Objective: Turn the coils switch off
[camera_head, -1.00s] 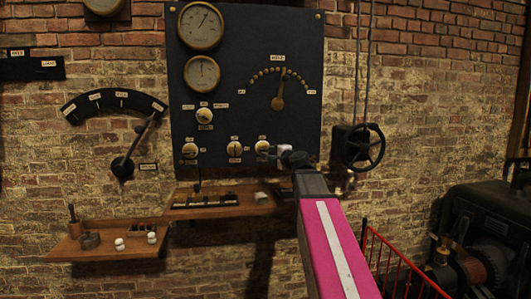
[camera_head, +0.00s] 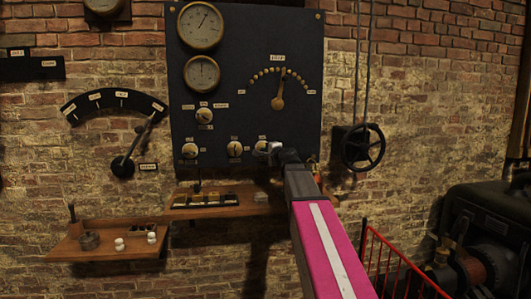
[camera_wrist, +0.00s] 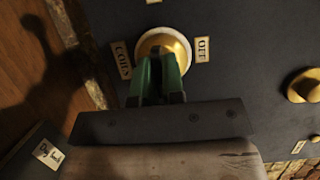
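The coils switch (camera_wrist: 163,48) is a round brass knob with a pale rim on the dark panel, between a COILS label (camera_wrist: 122,60) and an OFF label (camera_wrist: 202,49) in the wrist view. In the head view it is the right knob (camera_head: 261,146) of the lower row, partly covered by my gripper (camera_head: 272,149). In the wrist view my gripper's two green fingers (camera_wrist: 158,72) reach over the lower part of the knob, a narrow gap between them. They hide the knob's grip, so I cannot tell its angle or whether they clamp it.
The panel (camera_head: 225,75) also bears gauges, other knobs and a brass lever (camera_head: 278,101). A wooden shelf (camera_head: 225,207) lies below. A handwheel (camera_head: 363,148) is at the right, with a red rail (camera_head: 400,262) and dark machine (camera_head: 490,235) further right.

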